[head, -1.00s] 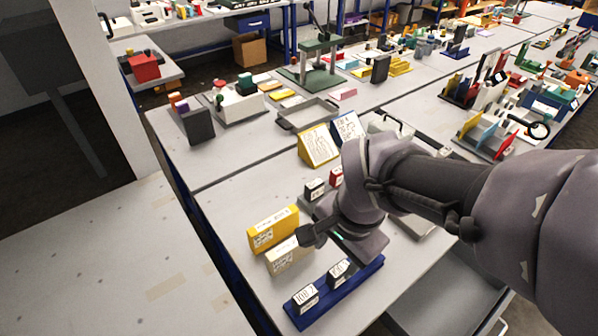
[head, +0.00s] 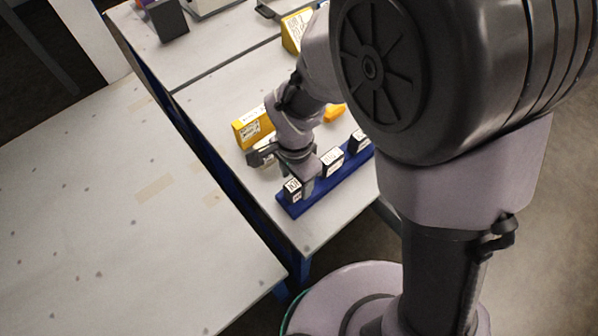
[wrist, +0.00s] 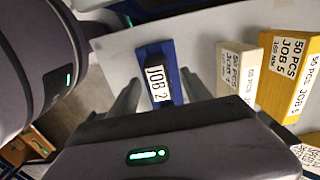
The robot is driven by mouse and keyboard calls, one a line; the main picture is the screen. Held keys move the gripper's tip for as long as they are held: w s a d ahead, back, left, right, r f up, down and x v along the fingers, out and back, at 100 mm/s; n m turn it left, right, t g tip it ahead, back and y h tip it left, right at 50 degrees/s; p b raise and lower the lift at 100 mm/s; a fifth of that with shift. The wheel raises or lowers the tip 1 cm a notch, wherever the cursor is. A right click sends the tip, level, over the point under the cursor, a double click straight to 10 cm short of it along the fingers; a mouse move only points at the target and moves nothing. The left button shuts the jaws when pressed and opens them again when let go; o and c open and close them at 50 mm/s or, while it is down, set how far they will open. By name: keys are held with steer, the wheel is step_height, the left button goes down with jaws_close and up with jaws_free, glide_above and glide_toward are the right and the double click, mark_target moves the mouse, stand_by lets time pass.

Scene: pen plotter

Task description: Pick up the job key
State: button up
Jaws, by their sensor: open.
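The job keys are small dark blocks with white labels standing in a blue rack (head: 318,196) at the table's front edge. The leftmost key (head: 293,190) is partly behind my gripper (head: 296,180) in the head view. In the wrist view, a key labelled JOB 2 (wrist: 155,78) shows between the two fingers of my gripper (wrist: 159,94), which are open with a gap on each side. Its rack (wrist: 172,60) shows blue beside it. A middle key (head: 332,162) and a further key (head: 359,141) stand free in the rack.
A yellow block (head: 248,131) labelled JOB 5 and a cream block (wrist: 238,67) stand close behind the rack, near my gripper. An orange piece (head: 335,112) lies behind my wrist.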

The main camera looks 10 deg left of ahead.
steer(key=f, duration=0.2)
steer(key=f+b, duration=0.1)
steer(key=shift+d+f, duration=0.2)
steer(key=shift+f, duration=0.15)
steer(key=shift+r, duration=0.15)
jaws_close()
steer(key=shift+r, duration=0.1)
